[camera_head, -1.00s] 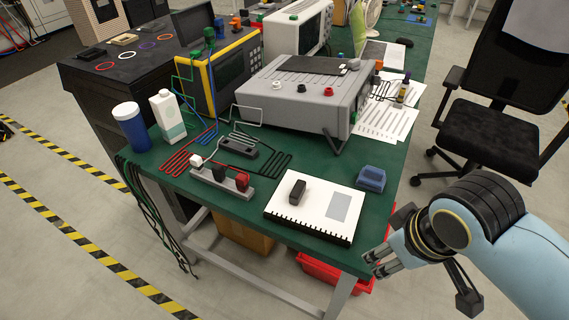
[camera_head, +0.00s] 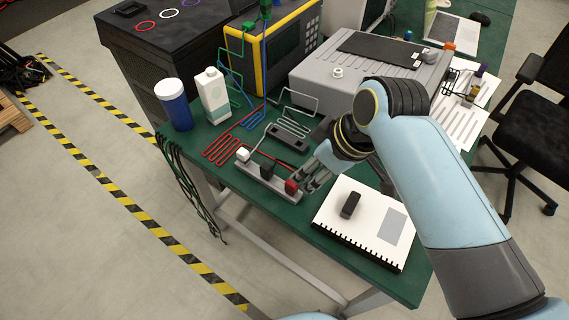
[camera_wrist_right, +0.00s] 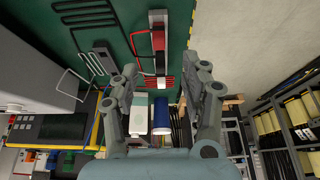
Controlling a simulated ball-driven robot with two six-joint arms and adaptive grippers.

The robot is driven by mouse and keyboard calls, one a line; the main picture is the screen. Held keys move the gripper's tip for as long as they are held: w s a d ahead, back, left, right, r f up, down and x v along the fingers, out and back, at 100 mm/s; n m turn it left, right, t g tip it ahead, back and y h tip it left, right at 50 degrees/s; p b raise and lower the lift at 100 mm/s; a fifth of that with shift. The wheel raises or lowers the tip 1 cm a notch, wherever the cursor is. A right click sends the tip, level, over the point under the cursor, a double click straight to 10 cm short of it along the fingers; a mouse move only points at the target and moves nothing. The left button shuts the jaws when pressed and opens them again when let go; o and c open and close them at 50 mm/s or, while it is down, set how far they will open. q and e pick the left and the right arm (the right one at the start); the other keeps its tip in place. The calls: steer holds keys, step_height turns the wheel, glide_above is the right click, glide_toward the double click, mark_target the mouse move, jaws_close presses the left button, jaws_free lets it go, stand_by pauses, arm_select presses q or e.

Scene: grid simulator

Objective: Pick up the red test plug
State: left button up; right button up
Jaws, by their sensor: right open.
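The red test plug (camera_head: 291,186) sits at the right end of a grey strip (camera_head: 262,183) on the green bench, beside a black plug (camera_head: 267,171) and a white one (camera_head: 243,154). My right gripper (camera_head: 308,181) is open just to the right of the red plug, its fingertips close to it. Contact cannot be told. In the right wrist view, the open fingers (camera_wrist_right: 166,88) stand apart with nothing held between them. My left gripper is out of view.
A white notebook (camera_head: 338,239) with a black object (camera_head: 350,205) on it lies right of the strip. Red leads (camera_head: 224,150) and a black block (camera_head: 287,138) lie behind. A blue-white jar (camera_head: 174,104) and white carton (camera_head: 212,95) stand at the left edge.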

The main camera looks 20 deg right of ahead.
mark_target(294, 184)
steer(key=x, duration=0.5)
steer(key=shift+w+a+f, duration=0.1)
steer(key=shift+f, duration=0.05)
steer(key=x, duration=0.5)
steer(key=shift+w+b, duration=0.15)
steer(key=shift+b, duration=0.2)
steer(key=shift+c, duration=2.6)
jaws_close()
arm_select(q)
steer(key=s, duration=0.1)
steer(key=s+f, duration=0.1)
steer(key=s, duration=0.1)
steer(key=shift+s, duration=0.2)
